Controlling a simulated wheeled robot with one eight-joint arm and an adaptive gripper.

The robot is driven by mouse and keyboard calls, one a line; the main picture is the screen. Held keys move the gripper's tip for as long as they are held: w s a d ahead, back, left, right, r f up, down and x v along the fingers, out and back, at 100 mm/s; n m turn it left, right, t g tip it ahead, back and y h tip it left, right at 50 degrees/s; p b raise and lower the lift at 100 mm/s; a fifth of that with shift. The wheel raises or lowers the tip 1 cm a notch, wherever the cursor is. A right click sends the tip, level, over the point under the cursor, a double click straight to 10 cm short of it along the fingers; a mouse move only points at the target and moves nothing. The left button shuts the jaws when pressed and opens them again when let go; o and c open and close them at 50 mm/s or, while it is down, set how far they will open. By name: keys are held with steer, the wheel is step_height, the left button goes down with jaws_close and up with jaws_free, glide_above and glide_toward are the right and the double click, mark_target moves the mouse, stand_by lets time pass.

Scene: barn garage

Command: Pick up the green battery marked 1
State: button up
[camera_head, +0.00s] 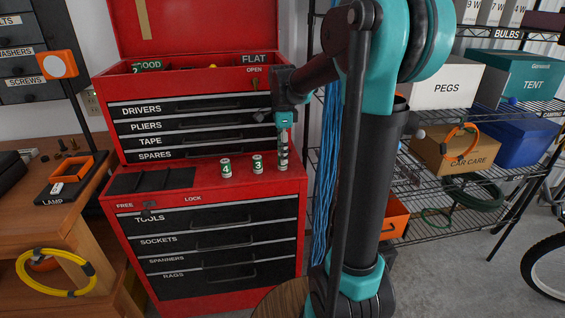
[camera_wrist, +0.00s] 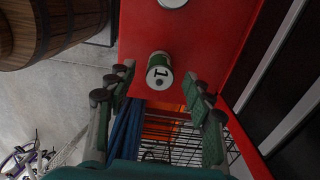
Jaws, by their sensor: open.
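The green battery marked 1 (camera_wrist: 160,72) shows in the wrist view on a red surface, near its edge. In the head view my gripper (camera_head: 283,160) points down over the right end of the red cabinet's ledge (camera_head: 210,188), and battery 1 cannot be made out there.
Batteries marked 4 (camera_head: 226,168) and 3 (camera_head: 258,164) stand on the ledge left of my gripper. The red upper chest (camera_head: 190,85) rises behind. A wire shelf (camera_head: 455,200) is at right. A lamp base (camera_head: 68,182) sits on the wooden bench at left.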

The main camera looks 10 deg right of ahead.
steer(key=shift+f, duration=0.85)
jaws_close()
steer(key=shift+r, duration=0.1)
